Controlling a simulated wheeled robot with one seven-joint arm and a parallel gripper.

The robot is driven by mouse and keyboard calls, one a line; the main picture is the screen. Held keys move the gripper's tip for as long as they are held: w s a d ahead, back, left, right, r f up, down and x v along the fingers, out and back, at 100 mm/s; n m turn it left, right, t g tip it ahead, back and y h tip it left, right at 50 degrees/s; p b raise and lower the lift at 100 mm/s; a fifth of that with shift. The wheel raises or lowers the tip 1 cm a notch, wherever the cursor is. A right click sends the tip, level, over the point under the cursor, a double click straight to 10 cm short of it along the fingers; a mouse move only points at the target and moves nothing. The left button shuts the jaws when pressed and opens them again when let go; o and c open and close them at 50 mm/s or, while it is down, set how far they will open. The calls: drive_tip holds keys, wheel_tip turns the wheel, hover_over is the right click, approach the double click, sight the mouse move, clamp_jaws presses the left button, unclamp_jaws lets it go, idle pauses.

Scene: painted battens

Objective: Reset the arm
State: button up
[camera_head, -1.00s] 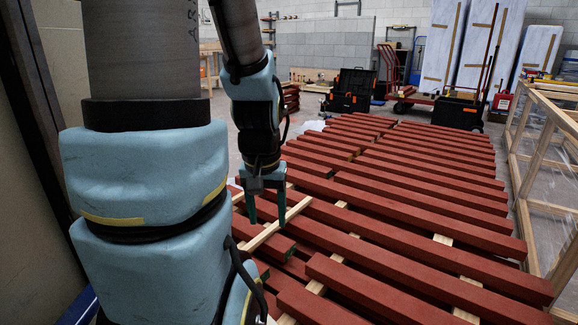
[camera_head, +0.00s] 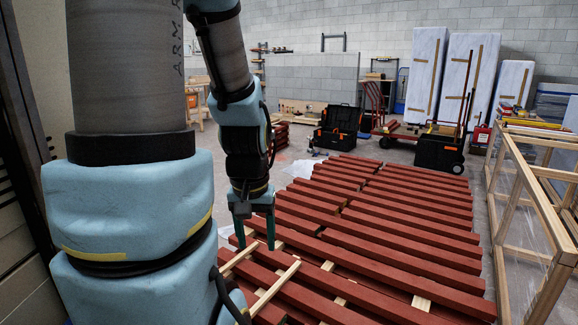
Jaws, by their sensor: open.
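My gripper (camera_head: 256,238) hangs from my arm left of the middle of the head view. It points down and its two green fingers are apart, with nothing between them. It shows in front of the near left part of the red battens (camera_head: 385,232), which lie in rows on pale wooden strips. Pale unpainted sticks (camera_head: 278,286) lie by the battens just below the fingers in the picture. I cannot tell how high the fingertips are above the battens. My large arm links cover the left side of the view.
A wooden frame with clear sheeting (camera_head: 510,205) stands along the right. Black tool boxes (camera_head: 338,128) and (camera_head: 440,150), a red hand truck (camera_head: 375,100) and tall pale panels (camera_head: 427,75) stand at the back. Bare floor (camera_head: 220,150) shows behind my arm.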

wheel_tip(320, 180, up, 15)
drive_tip(key=p, duration=1.2)
drive_tip(key=shift+f+p, duration=0.2)
drive_tip(key=shift+p, duration=0.15)
drive_tip(key=shift+c, duration=0.3)
